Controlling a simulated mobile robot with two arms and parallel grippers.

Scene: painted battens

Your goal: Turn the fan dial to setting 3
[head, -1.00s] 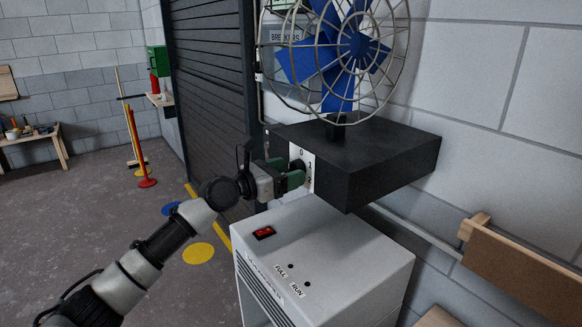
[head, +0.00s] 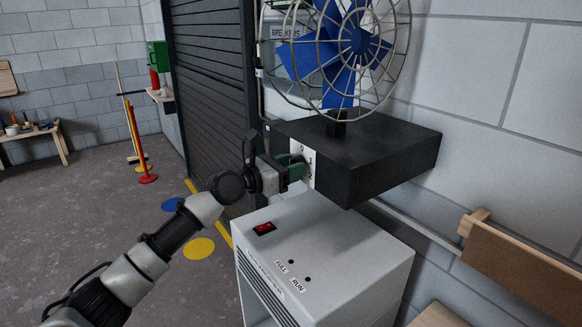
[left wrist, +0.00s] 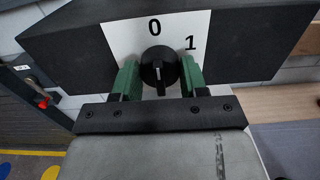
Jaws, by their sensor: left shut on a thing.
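The fan dial (left wrist: 160,68) is a round black knob on a white plate (left wrist: 122,38) on the front of the black fan base (head: 372,160). In the left wrist view, the 0 is above the knob and the 1 is up to its right. A pale mark on the knob points roughly toward the 0. My left gripper (left wrist: 160,80) is shut on the dial, with one green finger on each side. In the head view my left gripper (head: 298,166) hides most of the dial. The blue-bladed fan (head: 350,50) stands on the base. My right gripper is out of view.
A grey cabinet (head: 340,250) with a red switch (head: 264,228) stands below the base. A dark shutter (head: 212,100) is behind the gripper. A brown board (head: 525,268) is at the right. The floor at left is mostly clear.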

